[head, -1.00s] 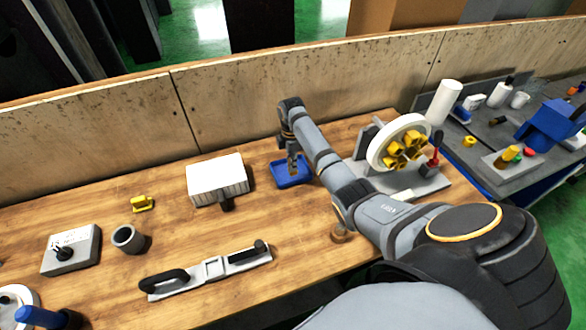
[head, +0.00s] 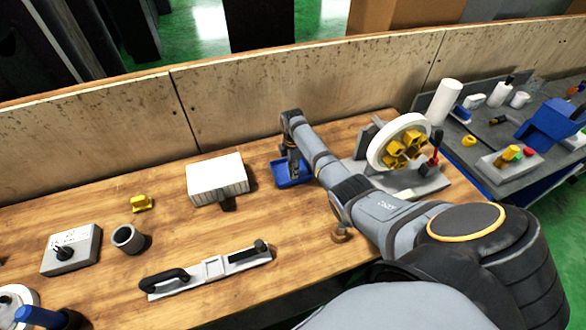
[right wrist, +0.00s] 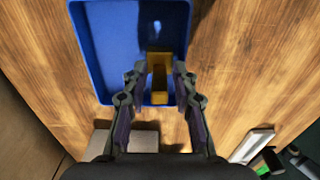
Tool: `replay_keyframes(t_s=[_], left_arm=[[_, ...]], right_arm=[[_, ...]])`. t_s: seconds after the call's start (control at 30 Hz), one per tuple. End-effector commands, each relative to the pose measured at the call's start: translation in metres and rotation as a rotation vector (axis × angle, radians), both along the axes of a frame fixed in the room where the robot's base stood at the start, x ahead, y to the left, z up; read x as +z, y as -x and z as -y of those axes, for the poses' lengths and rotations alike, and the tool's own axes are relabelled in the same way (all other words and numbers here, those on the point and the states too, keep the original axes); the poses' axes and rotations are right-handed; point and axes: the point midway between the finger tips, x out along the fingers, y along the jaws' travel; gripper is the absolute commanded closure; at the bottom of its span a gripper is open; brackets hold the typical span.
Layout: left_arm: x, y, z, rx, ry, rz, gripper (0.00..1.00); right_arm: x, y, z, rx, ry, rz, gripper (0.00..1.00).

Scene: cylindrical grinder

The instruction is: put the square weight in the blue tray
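The blue tray (head: 279,180) lies on the wooden bench near its back; it also fills the upper part of the right wrist view (right wrist: 98,50). My right gripper (head: 291,165) reaches down over the tray. In the right wrist view the brass square weight (right wrist: 160,75) is between the fingertips of my right gripper (right wrist: 160,72), which appear to touch its sides. The weight is within the tray's outline; whether it rests on the tray's floor is hard to tell. In the head view the gripper hides it. My left gripper is not in view.
A white box (head: 217,178) stands left of the tray, and a round fixture with yellow parts (head: 401,145) stands to the right. A long handled bar (head: 210,270), grey cup (head: 127,238) and small yellow piece (head: 141,203) lie to the left. A wooden wall (head: 260,105) runs behind.

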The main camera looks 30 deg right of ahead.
Motion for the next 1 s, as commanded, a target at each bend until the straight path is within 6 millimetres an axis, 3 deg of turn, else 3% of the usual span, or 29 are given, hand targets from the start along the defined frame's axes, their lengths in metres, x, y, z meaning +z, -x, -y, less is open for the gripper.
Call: replay_keyframes(t_s=[0.4, 0.8, 1.0], left_arm=[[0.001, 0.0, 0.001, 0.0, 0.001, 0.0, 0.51], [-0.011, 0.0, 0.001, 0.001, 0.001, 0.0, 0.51], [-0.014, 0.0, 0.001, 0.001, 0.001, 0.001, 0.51]], right_arm=[[0.008, 0.0, 0.0, 0.0, 0.0, 0.001, 0.63], [0.096, -0.001, 0.0, 0.0, 0.0, 0.003, 0.63], [0.12, -0.001, 0.0, 0.0, -0.001, 0.001, 0.63]])
